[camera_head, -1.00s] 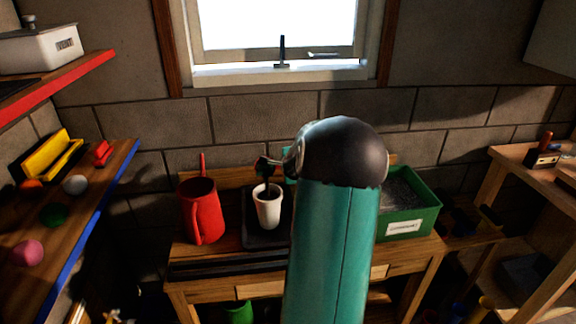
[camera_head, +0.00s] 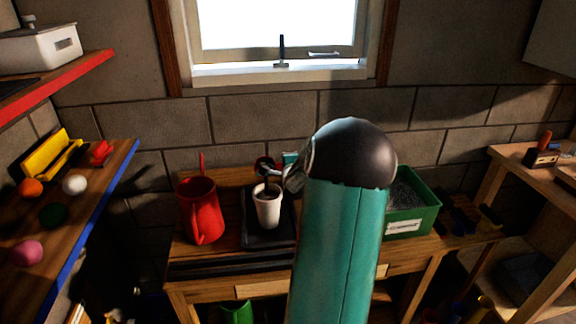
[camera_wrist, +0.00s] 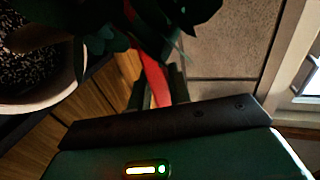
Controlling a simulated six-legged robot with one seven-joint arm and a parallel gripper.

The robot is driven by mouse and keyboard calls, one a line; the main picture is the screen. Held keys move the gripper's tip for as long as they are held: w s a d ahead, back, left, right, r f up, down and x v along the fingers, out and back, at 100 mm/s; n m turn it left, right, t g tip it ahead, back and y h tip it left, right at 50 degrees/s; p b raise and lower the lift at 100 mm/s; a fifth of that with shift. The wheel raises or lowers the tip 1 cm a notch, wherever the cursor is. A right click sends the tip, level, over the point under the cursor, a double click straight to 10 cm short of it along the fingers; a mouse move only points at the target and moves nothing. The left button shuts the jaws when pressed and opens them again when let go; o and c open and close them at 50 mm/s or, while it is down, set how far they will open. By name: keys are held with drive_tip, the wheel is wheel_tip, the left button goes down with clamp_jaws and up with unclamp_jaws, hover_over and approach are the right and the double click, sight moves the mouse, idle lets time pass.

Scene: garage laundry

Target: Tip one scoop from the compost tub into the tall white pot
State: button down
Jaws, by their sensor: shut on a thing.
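The tall white pot (camera_head: 267,212) stands upright on a black tray on the wooden bench. In the wrist view, the white pot rim (camera_wrist: 62,98) shows at the left, with dark speckled material inside. Dark green leaf-like shapes (camera_wrist: 185,18) hang across the top of that view. My gripper (camera_wrist: 155,88) is shut on a narrow red handle (camera_wrist: 152,75), close beside the pot. No scoop bowl can be made out, nor any load. The green compost tub (camera_head: 411,226), labelled in front, holds dark material on the right; my arm hides its left side.
A red watering can (camera_head: 203,213) stands left of the black tray (camera_head: 254,238). A window (camera_head: 281,72) and block wall rise behind the bench. A blue-edged shelf (camera_head: 88,222) with several balls is at left; a wooden unit (camera_head: 521,166) is at right.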

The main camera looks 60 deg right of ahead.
drive_tip(key=shift+r, duration=3.05)
